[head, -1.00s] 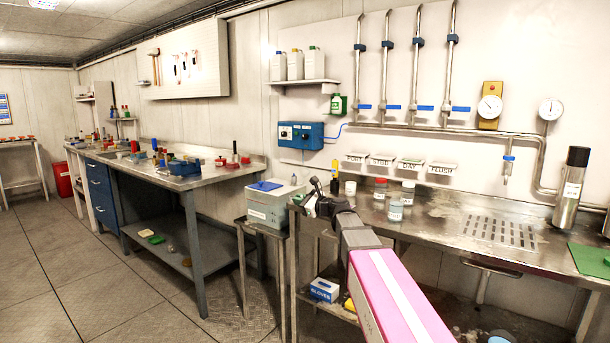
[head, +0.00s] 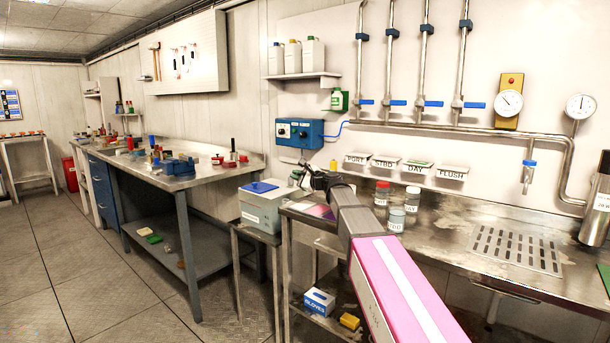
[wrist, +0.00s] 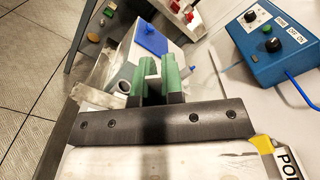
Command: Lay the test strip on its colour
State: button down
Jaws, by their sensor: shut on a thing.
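My gripper (head: 304,178) is above the left end of the steel bench in the head view. The wrist view does not show the patch clearly.
A grey box with a blue lid (head: 262,203) stands on a small stand left of the bench; it also shows in the wrist view (wrist: 150,38). Labelled jars (head: 396,218) stand right of my arm. A blue control box (head: 300,133) is on the wall behind.

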jog(key=shift+w+d+f, duration=0.1)
jog(key=shift+d+f, duration=0.05)
jog(key=shift+f, duration=3.35)
jog(key=c, duration=1.2)
grip_release()
jog(key=shift+o, duration=0.2)
notch_tip(320, 180, up, 9)
